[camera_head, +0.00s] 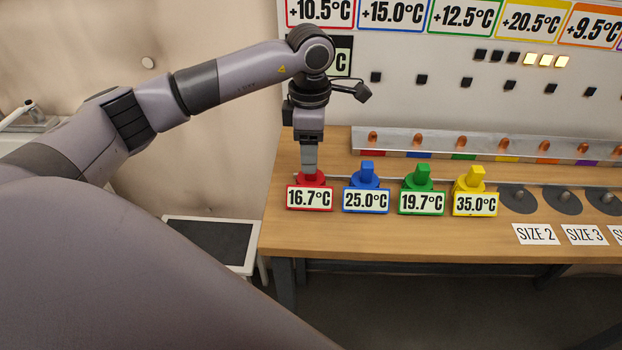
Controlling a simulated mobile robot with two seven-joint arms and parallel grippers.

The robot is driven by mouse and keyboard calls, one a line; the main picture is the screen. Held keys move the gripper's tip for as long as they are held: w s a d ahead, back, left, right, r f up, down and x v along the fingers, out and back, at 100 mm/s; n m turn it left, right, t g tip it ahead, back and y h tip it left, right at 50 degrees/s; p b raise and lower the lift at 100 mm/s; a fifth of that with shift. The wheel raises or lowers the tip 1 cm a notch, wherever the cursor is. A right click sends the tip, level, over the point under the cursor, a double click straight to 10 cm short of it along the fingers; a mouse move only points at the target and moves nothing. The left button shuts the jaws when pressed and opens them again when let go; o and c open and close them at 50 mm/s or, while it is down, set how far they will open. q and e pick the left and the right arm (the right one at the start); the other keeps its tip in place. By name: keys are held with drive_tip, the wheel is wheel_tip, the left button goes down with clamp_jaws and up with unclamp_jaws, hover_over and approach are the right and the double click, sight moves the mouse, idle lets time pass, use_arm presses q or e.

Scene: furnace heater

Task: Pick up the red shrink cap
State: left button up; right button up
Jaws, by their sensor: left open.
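The red shrink cap (311,180) stands upright on the wooden table at the left end of a row of coloured caps. It sits behind a red-framed label reading 16.7°C. My left gripper (309,170) points straight down over the red cap, with its fingers at the cap's top. The fingers hide the cap's upper part. The gripper is open, and whether the fingers touch the cap cannot be told. My right gripper is not in view.
Blue (366,176), green (422,178) and yellow (470,180) caps stand to the right, each with a label. Dark round discs (517,199) lie further right. A metal rail (480,143) runs behind. The wooden table (400,238) is clear in front of the labels.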

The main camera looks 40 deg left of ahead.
sight(310, 182)
use_arm(q)
wheel_tip(310, 182, down, 3)
drive_tip(key=shift+f, duration=0.15)
clamp_jaws()
